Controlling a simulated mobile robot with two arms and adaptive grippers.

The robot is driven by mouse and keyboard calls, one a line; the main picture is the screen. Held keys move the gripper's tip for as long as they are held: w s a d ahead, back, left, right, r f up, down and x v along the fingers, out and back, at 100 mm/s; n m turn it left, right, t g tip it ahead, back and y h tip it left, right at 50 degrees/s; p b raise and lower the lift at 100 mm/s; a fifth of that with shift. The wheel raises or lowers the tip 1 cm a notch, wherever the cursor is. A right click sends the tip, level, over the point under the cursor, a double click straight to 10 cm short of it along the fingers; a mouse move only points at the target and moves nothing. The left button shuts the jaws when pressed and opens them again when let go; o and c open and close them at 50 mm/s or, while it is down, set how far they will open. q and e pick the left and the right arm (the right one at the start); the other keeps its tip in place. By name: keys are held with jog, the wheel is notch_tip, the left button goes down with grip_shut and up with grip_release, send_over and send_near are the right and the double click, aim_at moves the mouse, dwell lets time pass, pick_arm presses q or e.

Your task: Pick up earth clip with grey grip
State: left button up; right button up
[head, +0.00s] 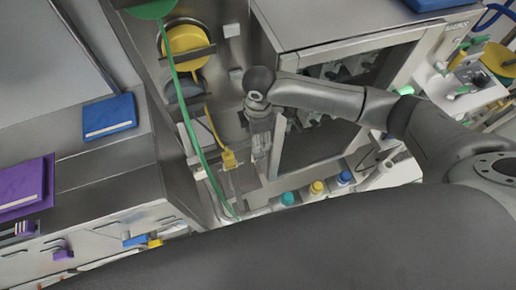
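I cannot clearly make out an earth clip with a grey grip in the head view. A yellow clip-like piece (229,159) hangs on a yellow cable left of my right gripper. My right gripper (261,148) points down in front of the grey cabinet wall, at the end of the arm coming in from the right. Its fingers blend into the grey background, so I cannot tell whether they are open or hold anything. My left gripper is not in view.
A yellow reel (184,42) and a green cable (187,118) hang on the wall to the left. Several bottles with coloured caps, one teal (287,198), stand below. A grey cabinet (345,32) is at the upper right. Blue (109,116) and purple (22,187) binders lie left.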

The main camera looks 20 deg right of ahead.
jog(key=shift+w+d+r, duration=0.15)
jog(key=shift+w+d, duration=0.1)
jog(key=shift+d, duration=0.4)
notch_tip(320, 180, down, 5)
jog(key=shift+b, duration=1)
jog(key=shift+w+f, duration=0.1)
jog(key=shift+f, duration=0.25)
jog(key=f+b, duration=0.1)
jog(key=b, duration=0.1)
jog(key=f+b, duration=0.4)
jog(key=b, duration=0.1)
jog(key=shift+w+a, duration=0.15)
jog(key=shift+a, duration=0.15)
grip_shut()
jog(key=shift+r, duration=0.1)
